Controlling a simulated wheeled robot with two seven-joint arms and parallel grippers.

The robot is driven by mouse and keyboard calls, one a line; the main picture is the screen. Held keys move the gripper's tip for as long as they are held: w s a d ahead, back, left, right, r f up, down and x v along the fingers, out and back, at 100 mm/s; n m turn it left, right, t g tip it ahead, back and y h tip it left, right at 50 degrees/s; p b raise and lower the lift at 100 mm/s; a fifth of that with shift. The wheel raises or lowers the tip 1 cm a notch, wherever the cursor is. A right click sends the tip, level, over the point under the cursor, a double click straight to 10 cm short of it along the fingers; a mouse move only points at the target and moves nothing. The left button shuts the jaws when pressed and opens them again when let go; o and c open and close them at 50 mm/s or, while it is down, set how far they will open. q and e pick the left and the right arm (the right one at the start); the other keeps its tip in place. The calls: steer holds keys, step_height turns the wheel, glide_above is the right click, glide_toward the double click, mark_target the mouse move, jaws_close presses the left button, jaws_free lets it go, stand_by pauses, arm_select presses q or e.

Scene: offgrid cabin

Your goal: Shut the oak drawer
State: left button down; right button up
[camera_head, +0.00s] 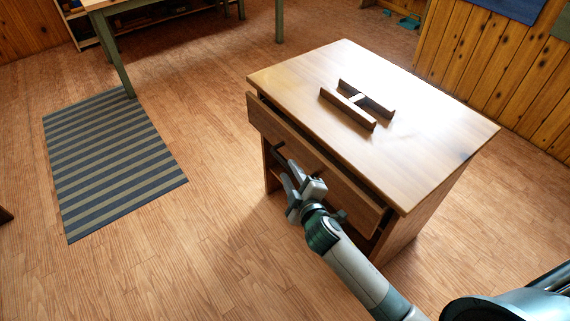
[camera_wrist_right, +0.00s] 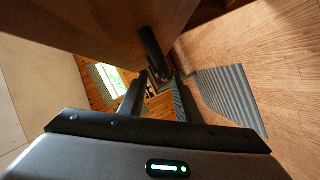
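The oak drawer (camera_head: 262,118) is in the front of a wooden cabinet, and a dark gap along its top edge shows it standing a little open. A dark bar handle (camera_head: 277,148) runs across its front, partly hidden by my right gripper. My right gripper (camera_head: 287,176) is in front of the drawer, close to the handle, with its fingers apart. In the right wrist view the handle (camera_wrist_right: 153,52) shows just beyond the two spread fingers (camera_wrist_right: 160,84). I cannot tell whether they touch it. My left gripper is not in view.
A striped rug (camera_head: 112,160) lies on the floor at left, below a green-legged table (camera_head: 122,65). The floor between rug and cabinet is clear. A plank wall stands at right.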

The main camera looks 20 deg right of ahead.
mark_target(287, 168)
steer(key=shift+x, duration=2.6)
jaws_close()
